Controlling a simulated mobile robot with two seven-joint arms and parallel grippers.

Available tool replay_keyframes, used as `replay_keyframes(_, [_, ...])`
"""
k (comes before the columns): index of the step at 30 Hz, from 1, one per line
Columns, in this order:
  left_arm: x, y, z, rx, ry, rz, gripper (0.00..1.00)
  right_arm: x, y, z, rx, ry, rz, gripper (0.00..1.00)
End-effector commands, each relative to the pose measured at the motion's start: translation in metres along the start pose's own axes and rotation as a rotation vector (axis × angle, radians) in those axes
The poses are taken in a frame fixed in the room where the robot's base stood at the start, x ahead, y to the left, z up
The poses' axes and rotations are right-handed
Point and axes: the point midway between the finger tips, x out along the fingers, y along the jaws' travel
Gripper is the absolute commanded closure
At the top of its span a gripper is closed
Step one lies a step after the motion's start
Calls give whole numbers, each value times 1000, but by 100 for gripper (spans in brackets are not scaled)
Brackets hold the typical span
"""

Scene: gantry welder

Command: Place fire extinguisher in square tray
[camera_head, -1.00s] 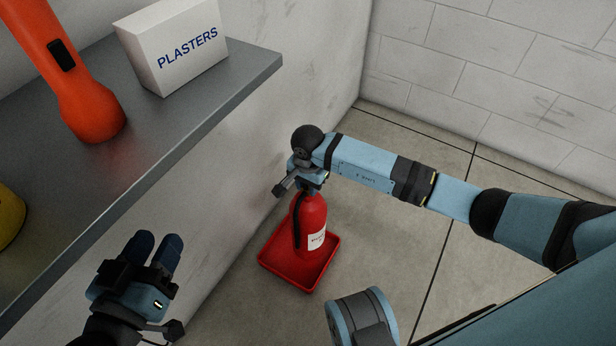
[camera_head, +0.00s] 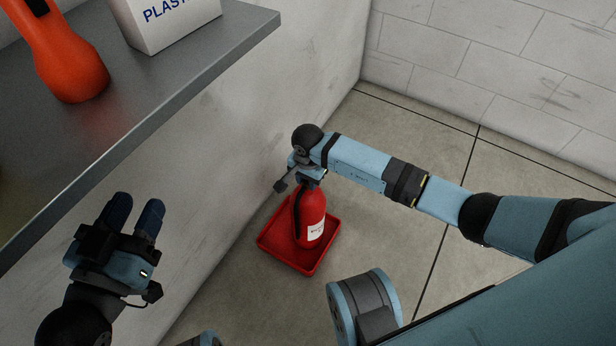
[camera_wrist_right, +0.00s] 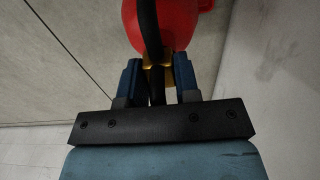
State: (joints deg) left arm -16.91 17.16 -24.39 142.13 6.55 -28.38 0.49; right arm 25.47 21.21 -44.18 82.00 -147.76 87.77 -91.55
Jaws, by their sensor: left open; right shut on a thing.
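The red fire extinguisher (camera_head: 309,212) stands upright over the red square tray (camera_head: 275,252) on the floor by the wall, in the head view. Whether its base touches the tray floor is hard to tell. My right gripper (camera_head: 308,178) is at the top of the extinguisher, shut on its neck. In the right wrist view, the fingers of my right gripper (camera_wrist_right: 157,78) are on either side of the brass neck and black hose below the red body (camera_wrist_right: 168,25). My left gripper (camera_head: 135,213) is open and empty, in front of the wall below the shelf.
A grey shelf (camera_head: 180,85) on the left carries an orange torch (camera_head: 68,70) and a white plasters box (camera_head: 170,22). A white wall is close behind the tray. The tiled floor (camera_head: 400,135) right of the tray is clear.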

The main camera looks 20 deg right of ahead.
Motion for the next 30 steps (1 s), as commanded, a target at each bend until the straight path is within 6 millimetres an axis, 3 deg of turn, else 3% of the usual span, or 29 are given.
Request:
replay_keyframes(1, [0,0,-2,-1,1,0,57,-7,-4,-1,-1,2,-11,100])
replay_keyframes(6, [-1,1,1,-6,-3,-2,57,-5,-4,-1,-1,2,-10,100])
replay_keyframes(7, [-1,1,2,-6,-3,-2,57,1,0,0,0,-1,2,66])
replay_keyframes(10, [-1,1,2,-6,-3,-2,57,1,0,0,0,-1,2,45])
replay_keyframes(20, [-1,1,0,-12,-7,-2,57,-4,0,0,0,0,1,45])
replay_keyframes(23, [-1,2,-4,-27,-16,1,57,-17,0,-1,-1,0,1,45])
replay_keyframes(30, [-7,12,-6,-150,-78,4,57,-70,0,-1,-1,1,0,45])
